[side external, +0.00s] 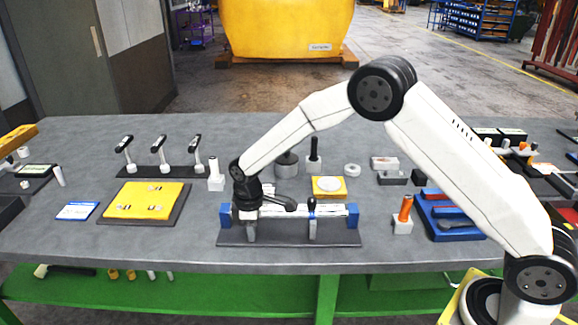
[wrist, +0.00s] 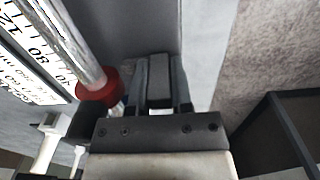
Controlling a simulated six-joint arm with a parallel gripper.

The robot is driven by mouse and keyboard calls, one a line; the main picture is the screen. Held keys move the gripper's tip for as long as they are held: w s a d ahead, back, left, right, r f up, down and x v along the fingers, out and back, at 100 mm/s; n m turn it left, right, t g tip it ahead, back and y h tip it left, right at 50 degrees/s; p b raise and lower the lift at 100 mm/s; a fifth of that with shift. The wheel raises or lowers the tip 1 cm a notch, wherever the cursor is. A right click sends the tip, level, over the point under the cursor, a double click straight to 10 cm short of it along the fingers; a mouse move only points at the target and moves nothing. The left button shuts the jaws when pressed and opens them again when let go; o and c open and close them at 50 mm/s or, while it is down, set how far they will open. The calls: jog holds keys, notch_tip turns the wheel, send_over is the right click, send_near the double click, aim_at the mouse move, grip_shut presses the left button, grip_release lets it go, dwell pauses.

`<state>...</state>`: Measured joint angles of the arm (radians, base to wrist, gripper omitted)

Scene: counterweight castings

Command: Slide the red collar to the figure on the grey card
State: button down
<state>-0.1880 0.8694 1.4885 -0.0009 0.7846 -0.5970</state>
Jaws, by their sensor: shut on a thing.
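The red collar (wrist: 100,88) sits around a pale metal rod (wrist: 65,40) in the wrist view. A white scale strip with black figures (wrist: 30,65) runs beside the rod. My gripper (wrist: 160,75) is shut on a grey block (wrist: 158,72), just right of the collar; I cannot tell whether the block joins the collar. In the side view my gripper (side external: 247,220) is low at the left part of the rail fixture (side external: 290,240), which has blue end blocks (side external: 353,216). The collar is not visible there. I cannot make out the grey card.
A black-knobbed post (side external: 312,208) stands on the rail right of my gripper. A yellow plate (side external: 145,200) lies left, and a yellow square with a white disc (side external: 328,187) lies behind. An orange-handled tool (side external: 404,210) and a blue tray (side external: 450,215) are to the right.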

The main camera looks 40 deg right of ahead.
jog(key=c, duration=0.8)
grip_release()
jog(key=shift+r, duration=0.15)
jog(key=shift+r, duration=3.8)
jog(key=s+d+m+t, duration=0.1)
jog(key=s+d+m, duration=0.2)
jog(key=s, duration=0.4)
jog(key=s+d+m, duration=0.3)
jog(key=s, duration=0.5)
jog(key=s+d+r+m+t, duration=0.1)
jog(key=s+d+m, duration=0.2)
jog(key=s, duration=0.5)
jog(key=shift+s+d+t, duration=0.15)
jog(key=shift+d+t, duration=0.15)
jog(key=shift+d, duration=0.1)
